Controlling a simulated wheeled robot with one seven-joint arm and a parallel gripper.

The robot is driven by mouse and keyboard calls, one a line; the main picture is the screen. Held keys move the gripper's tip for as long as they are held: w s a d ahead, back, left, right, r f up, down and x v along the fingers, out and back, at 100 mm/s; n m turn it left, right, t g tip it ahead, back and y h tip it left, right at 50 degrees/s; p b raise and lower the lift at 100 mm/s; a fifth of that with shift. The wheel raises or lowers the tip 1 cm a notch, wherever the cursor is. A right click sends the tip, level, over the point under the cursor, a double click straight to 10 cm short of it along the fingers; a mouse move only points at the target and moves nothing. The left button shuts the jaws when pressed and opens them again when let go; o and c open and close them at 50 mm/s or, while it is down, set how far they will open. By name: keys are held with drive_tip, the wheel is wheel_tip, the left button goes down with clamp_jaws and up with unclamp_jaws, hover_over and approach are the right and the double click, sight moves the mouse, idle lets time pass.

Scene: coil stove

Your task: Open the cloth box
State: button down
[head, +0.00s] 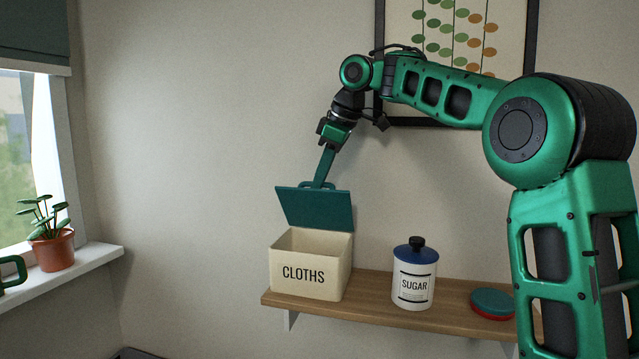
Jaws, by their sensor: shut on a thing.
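The cloth box (307,273) is cream with the word CLOTHS on its front. It stands upright at the left end of a wooden shelf. Its dark teal lid (315,209) is raised above the box and tilted, with its broad face toward the camera. The box's open top shows below the lid. My gripper (321,184) is above the box, shut on the handle at the lid's upper edge. Whether the lid's back edge still touches the box is hard to tell.
A white sugar jar (414,279) with a blue lid stands right of the box on the wooden shelf (375,300). A round teal and red item (492,303) lies farther right. A potted plant (52,246) stands on the windowsill at left. A framed picture (455,30) hangs behind my arm.

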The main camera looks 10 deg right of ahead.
drive_tip(key=shift+w+d+f, duration=0.1)
drive_tip(key=shift+w+f, duration=0.05)
drive_tip(key=shift+f, duration=0.2)
drive_tip(key=c, duration=1.8)
unclamp_jaws()
drive_tip(key=shift+w+f, duration=0.1)
drive_tip(key=shift+r, duration=0.45)
drive_tip(key=shift+v, duration=5.15)
